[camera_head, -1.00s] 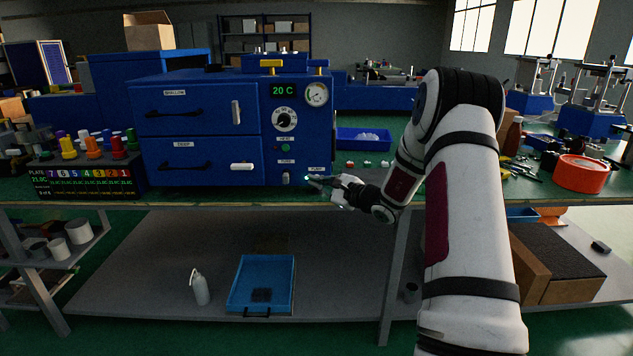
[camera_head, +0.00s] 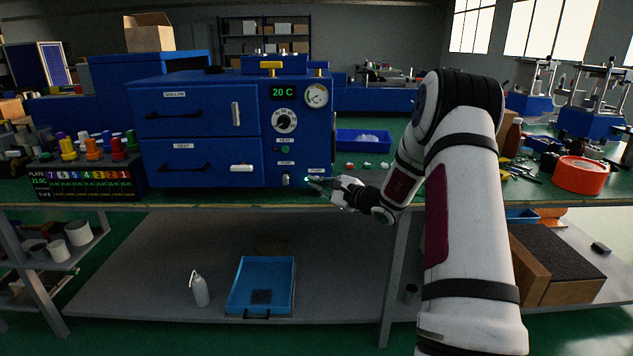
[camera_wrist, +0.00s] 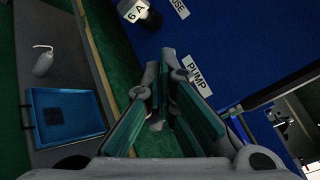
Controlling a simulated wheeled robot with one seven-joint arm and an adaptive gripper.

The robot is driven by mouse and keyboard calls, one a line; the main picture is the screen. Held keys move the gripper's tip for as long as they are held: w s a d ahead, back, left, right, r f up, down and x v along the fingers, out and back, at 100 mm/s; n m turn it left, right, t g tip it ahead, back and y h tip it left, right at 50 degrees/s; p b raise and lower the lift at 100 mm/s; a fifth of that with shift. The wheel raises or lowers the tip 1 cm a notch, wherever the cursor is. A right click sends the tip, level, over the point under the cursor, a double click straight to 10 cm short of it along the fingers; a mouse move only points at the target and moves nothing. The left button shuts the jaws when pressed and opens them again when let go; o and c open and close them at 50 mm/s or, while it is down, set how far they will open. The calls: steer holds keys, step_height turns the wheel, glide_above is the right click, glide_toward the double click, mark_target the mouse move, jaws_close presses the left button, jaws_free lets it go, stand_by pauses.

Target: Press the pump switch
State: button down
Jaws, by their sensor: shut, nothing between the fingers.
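The blue press cabinet (camera_head: 200,130) stands on the bench with two drawers and a control panel on its right. The PUMP label (camera_head: 316,170) is at the panel's lower right, and it also shows large in the wrist view (camera_wrist: 197,75). My gripper (camera_head: 311,181) is shut and empty, its tips at the panel just below that label. In the wrist view my fingers (camera_wrist: 165,70) point at the blue face beside the label. The pump switch itself is hidden behind the fingertips, and I cannot tell whether they touch it.
A blue bin (camera_head: 363,146) and small coloured parts lie right of the cabinet. A blue tray (camera_head: 237,289) and a white bottle (camera_head: 200,289) are on the shelf below.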

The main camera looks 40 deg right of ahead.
steer(key=shift+w, duration=0.1)
stand_by(0.3)
steer(key=shift+w+d+b, duration=0.25)
steer(key=shift+w+b, duration=0.05)
steer(key=shift+b, duration=0.05)
stand_by(0.3)
steer(key=shift+s+a, duration=0.25)
steer(key=shift+s, duration=0.15)
steer(key=shift+s+b, duration=0.1)
steer(key=shift+b, duration=0.2)
steer(key=shift+s+a+b, duration=0.2)
steer(key=shift+s+a, duration=0.35)
steer(key=shift+s, duration=0.25)
steer(key=shift+s+a+b, duration=0.25)
steer(key=shift+s+a, duration=0.35)
steer(key=shift+s, duration=0.2)
steer(key=shift+s+a+b, duration=0.2)
steer(key=shift+s+a, duration=0.35)
steer(key=shift+s, duration=0.25)
